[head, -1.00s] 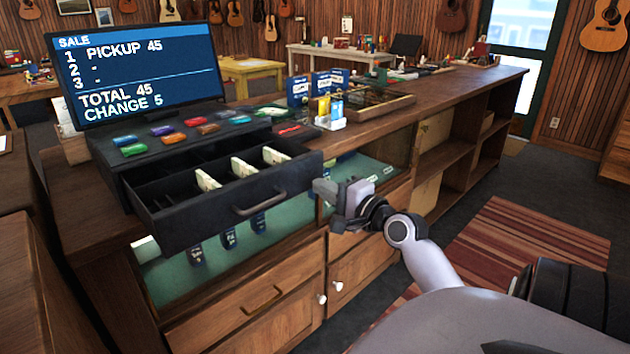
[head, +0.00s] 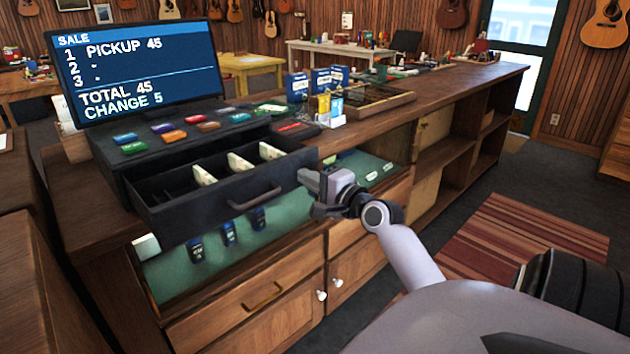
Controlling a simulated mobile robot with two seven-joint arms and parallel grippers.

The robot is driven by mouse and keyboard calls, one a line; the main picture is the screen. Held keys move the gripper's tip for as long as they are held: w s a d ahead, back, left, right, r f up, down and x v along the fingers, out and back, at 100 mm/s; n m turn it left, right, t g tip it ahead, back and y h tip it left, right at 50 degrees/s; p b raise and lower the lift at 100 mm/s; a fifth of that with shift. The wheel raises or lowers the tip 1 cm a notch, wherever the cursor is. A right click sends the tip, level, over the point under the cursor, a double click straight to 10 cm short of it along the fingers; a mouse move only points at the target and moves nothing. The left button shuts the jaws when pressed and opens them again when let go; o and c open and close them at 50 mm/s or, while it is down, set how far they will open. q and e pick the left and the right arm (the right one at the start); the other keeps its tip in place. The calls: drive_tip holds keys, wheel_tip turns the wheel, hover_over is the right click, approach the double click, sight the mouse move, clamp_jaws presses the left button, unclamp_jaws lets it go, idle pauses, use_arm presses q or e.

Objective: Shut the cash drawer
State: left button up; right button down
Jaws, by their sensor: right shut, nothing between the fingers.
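The black cash drawer (head: 221,209) is pulled out from the register base (head: 120,165) on the wooden counter. Its inside shows, with a few pale bill stacks in the compartments, and a curved handle (head: 255,203) is on its front. My right gripper (head: 308,181) is shut and empty, at the right end of the drawer front. Its tip is close to that corner; I cannot tell whether it touches. My left gripper is not in view.
A sale screen (head: 137,69) stands on the register, behind colored keys. A glass-fronted display (head: 290,210) with small items lies under the drawer. A wooden tray (head: 372,103) and small boxes (head: 328,80) stand on the counter. The floor rug (head: 520,240) is clear.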

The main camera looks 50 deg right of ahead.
approach(260, 149)
drive_tip(key=w+b, duration=0.1)
drive_tip(key=w, duration=0.2)
drive_tip(key=w+f+b, duration=0.1)
drive_tip(key=w+b, duration=0.1)
drive_tip(key=w, duration=0.1)
drive_tip(key=w+d+b, duration=0.1)
drive_tip(key=w+b, duration=0.1)
drive_tip(key=w, duration=0.1)
drive_tip(key=shift+f, duration=0.15)
drive_tip(key=shift+w+d, duration=0.1)
drive_tip(key=shift+w, duration=0.45)
drive_tip(key=shift+r+b, duration=0.3)
drive_tip(key=shift+r, duration=0.15)
drive_tip(key=shift+r, duration=0.15)
